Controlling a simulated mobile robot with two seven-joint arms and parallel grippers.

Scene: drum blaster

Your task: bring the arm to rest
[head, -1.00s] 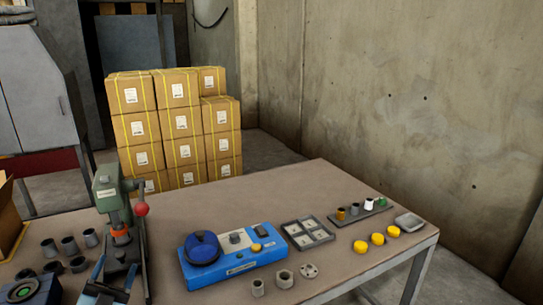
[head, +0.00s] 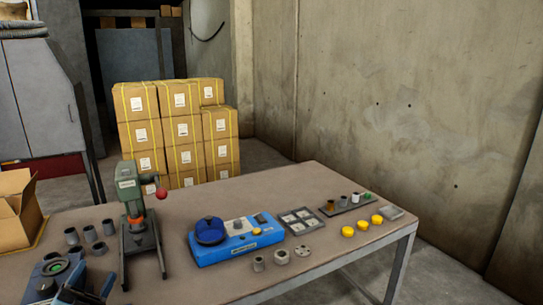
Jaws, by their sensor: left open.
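My left gripper (head: 86,286) is at the bottom left edge of the head view, over the near left part of the table (head: 330,235). It is open, with nothing seen between its fingers; its rear part is cut off by the frame. It is just right of a blue device with a green ring (head: 57,268), and in front of the green press with a red ball handle (head: 130,190). I cannot tell whether it touches anything. My right gripper is not in view.
A blue box with a dark blue round lid (head: 209,231) stands mid-table. Several grey cups (head: 90,234) stand at left beside an open carton (head: 18,215). A parts tray (head: 299,221), yellow caps (head: 362,226) and a grey dish (head: 391,212) lie at right. The table's back middle is clear.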

